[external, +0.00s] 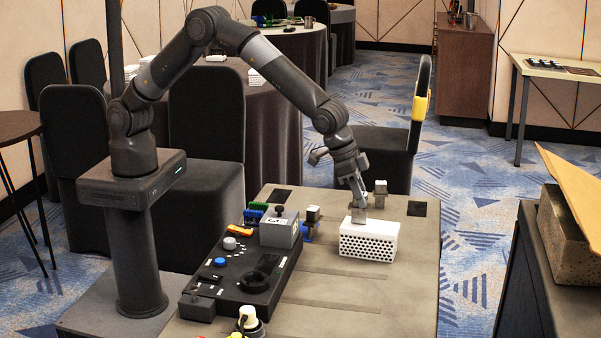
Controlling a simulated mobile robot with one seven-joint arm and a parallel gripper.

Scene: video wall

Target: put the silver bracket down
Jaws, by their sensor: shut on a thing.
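My gripper (357,203) points down just above the white perforated box (368,241) on the table. It is shut on a small grey metallic piece (358,215), which looks like the silver bracket. Only part of this piece shows below the fingers, in front of or over the box's back left top edge. I cannot tell whether it touches the box.
A black control panel (236,283) with knobs and a grey box (280,229) stand on the table (330,293), left of the perforated box. A small grey block (380,188) stands behind it. The table's front right is clear.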

